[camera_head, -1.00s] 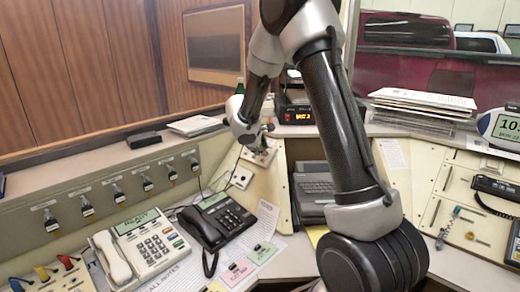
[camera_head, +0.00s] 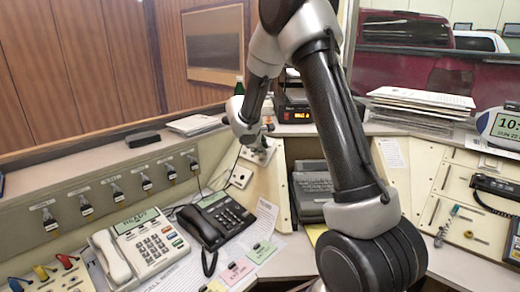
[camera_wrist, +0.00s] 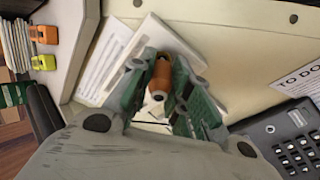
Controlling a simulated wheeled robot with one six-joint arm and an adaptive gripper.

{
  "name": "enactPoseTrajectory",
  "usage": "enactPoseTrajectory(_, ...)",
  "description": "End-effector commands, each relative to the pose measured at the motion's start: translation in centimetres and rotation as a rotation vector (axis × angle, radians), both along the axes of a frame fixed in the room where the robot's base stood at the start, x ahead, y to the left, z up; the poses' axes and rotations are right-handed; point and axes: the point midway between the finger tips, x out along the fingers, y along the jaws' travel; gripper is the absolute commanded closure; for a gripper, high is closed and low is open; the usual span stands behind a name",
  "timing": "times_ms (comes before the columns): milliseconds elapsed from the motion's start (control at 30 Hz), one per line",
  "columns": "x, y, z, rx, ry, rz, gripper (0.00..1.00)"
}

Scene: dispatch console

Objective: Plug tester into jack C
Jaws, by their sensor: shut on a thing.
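My gripper (camera_wrist: 157,100) has green-grey fingers shut on an orange, rounded piece, the tester (camera_wrist: 160,73), in the wrist view. In the head view my gripper (camera_head: 258,141) is at the cream angled panel left of the centre cubby, close to a pale jack plate (camera_head: 263,154). I cannot tell whether the tester touches it. A second jack plate (camera_head: 240,177) with dark holes is lower left of it. No jack letter is readable, so I cannot tell which is jack C.
A black desk phone (camera_head: 218,220) and a white phone (camera_head: 145,245) stand below and left of the panel. Several black plugs line the left panel. A dark machine (camera_head: 313,190) fills the centre cubby. A black radio unit (camera_head: 295,115) stands above it. Papers cover part of the desk.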

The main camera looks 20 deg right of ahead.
Motion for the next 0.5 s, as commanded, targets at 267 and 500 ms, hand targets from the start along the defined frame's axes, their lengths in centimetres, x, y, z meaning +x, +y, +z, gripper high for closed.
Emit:
enactPoseTrajectory(267,0.01,-0.03,0.0,0.0,0.0,0.0,1.0)
enactPoseTrajectory(500,0.09,-0.25,-0.23,0.0,0.0,0.0,1.0)
